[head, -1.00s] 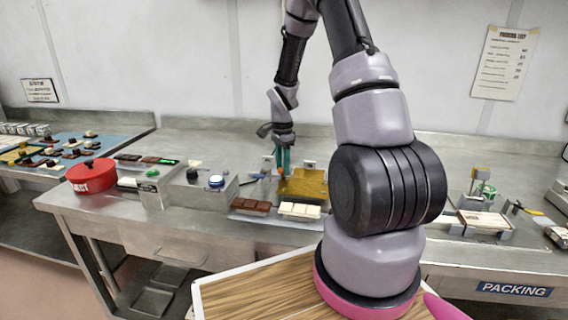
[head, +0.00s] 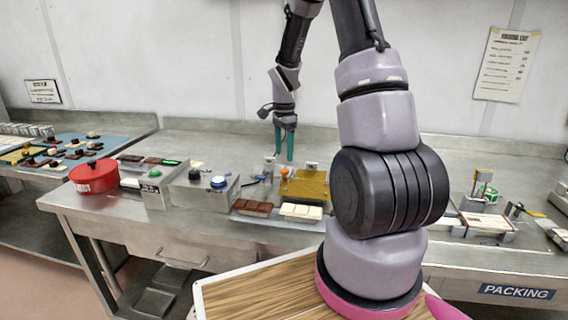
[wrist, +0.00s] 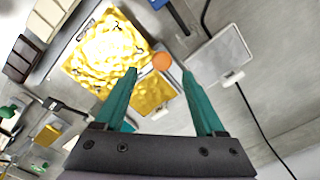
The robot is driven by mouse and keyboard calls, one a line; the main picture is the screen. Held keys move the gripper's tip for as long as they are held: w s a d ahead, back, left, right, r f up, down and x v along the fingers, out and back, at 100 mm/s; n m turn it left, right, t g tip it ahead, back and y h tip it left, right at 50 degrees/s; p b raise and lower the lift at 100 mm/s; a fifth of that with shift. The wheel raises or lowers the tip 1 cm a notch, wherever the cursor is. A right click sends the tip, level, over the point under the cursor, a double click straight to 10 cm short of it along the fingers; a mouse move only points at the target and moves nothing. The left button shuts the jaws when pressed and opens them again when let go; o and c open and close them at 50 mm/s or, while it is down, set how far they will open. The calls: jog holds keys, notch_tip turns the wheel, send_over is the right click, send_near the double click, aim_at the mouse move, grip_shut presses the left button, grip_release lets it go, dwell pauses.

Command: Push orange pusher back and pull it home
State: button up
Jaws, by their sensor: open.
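The orange pusher (head: 284,172) shows as a small orange knob at the left edge of the gold mould plate on the bench. In the wrist view the orange knob (wrist: 162,61) lies between and beyond my fingertips, beside the gold foil surface (wrist: 108,50). My gripper (head: 284,158) has teal fingers pointing down, open and empty, above and behind the knob in the head view. In the wrist view the open fingers (wrist: 160,72) do not visibly touch the knob. The rest of the pusher's body is hard to make out.
A brown chocolate bar (head: 252,208) and a white one (head: 301,212) lie in front of the gold plate (head: 312,187). A button box (head: 205,190) and a red pot (head: 94,176) stand to the left. A grey plate (wrist: 218,57) and a dark cable are near the knob.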

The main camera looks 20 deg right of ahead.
aim_at(284, 170)
jog(key=shift+r, duration=2.2)
